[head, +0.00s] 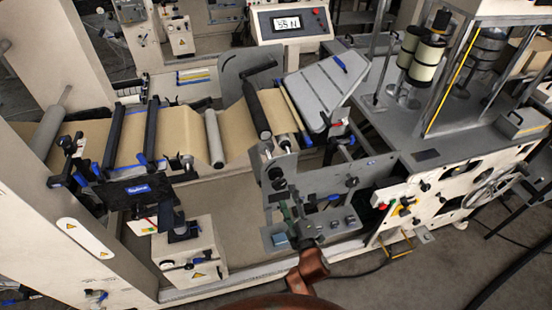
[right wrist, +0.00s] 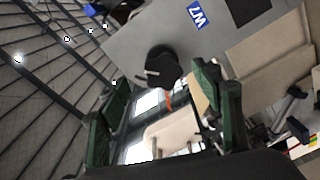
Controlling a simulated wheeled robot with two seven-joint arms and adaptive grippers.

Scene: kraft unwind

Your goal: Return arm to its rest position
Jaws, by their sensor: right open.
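My right arm (head: 308,272) comes up from the bottom middle of the head view, copper-brown near the wrist. Its dark gripper (head: 290,212) is in front of the grey side plate (head: 315,185) of the machine. In the right wrist view the two green fingers (right wrist: 162,100) stand wide apart with nothing between them. A black round knob (right wrist: 163,65) on a grey plate shows beyond the fingertips; the gap to it is hard to judge. My left gripper is not in view.
The kraft web (head: 185,135) runs over rollers left of the side plate. A control panel with several knobs (head: 405,205) is to the right. A small white box (head: 190,250) stands at lower left. A blue W7 label (right wrist: 196,15) is on the plate.

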